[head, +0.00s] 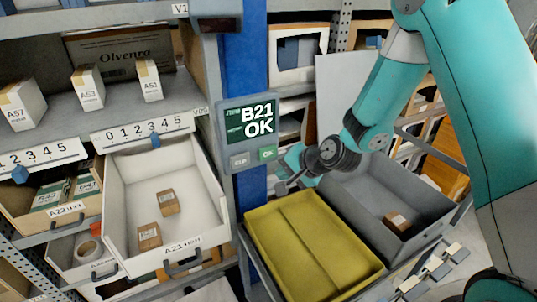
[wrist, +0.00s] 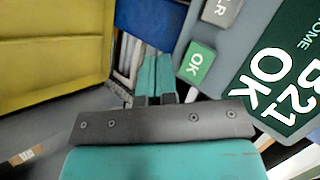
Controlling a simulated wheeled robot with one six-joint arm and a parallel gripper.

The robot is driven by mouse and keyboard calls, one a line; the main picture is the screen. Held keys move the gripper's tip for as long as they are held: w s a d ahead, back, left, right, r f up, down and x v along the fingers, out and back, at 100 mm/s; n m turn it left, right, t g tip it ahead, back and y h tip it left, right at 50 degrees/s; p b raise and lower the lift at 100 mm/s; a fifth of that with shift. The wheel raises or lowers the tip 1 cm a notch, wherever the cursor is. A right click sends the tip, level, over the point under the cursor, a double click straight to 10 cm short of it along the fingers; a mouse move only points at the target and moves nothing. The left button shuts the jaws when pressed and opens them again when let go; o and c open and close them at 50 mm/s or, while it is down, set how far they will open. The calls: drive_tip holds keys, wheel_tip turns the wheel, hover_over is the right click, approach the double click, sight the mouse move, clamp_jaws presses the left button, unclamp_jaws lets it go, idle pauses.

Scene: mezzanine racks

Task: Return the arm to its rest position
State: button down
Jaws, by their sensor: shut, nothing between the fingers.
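My teal arm comes in from the upper right in the head view. My gripper (head: 284,180) is near the small display panel (head: 250,118), just below its green OK button (head: 267,153). In the wrist view my gripper (wrist: 155,62) has its two teal fingers together, with nothing between them. The OK button (wrist: 196,62) lies to the right of the fingertips there. The panel screen (wrist: 285,75) reads "B21 OK". I cannot tell from these views whether the fingertips touch anything.
A yellow bin (head: 300,285) and a grey bin (head: 440,205) holding a small brown box (head: 397,222) stand below my gripper. An open white drawer (head: 205,215) with two small boxes juts out at left. A blue post (head: 252,60) stands behind the panel.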

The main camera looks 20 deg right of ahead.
idle(0.3)
drive_tip(key=s+a+r+n+g+y+b, duration=0.1)
drive_tip(key=s+a+r+n+g, duration=0.15)
drive_tip(key=s+r+n, duration=0.2)
drive_tip(key=s+a+r+n+g+b, duration=0.2)
drive_tip(key=s+a+r+n, duration=0.15)
drive_tip(key=s, duration=0.25)
drive_tip(key=s+r+n+g+h, duration=0.1)
drive_tip(key=s+n, duration=0.3)
drive_tip(key=s, duration=0.5)
drive_tip(key=s+d+r+n+g+h+b, duration=0.1)
drive_tip(key=s+r+n, duration=0.3)
drive_tip(key=s, duration=0.5)
drive_tip(key=shift+s+d+r+g+b, duration=0.2)
drive_tip(key=shift+g+b, duration=0.1)
drive_tip(key=shift+g, duration=0.55)
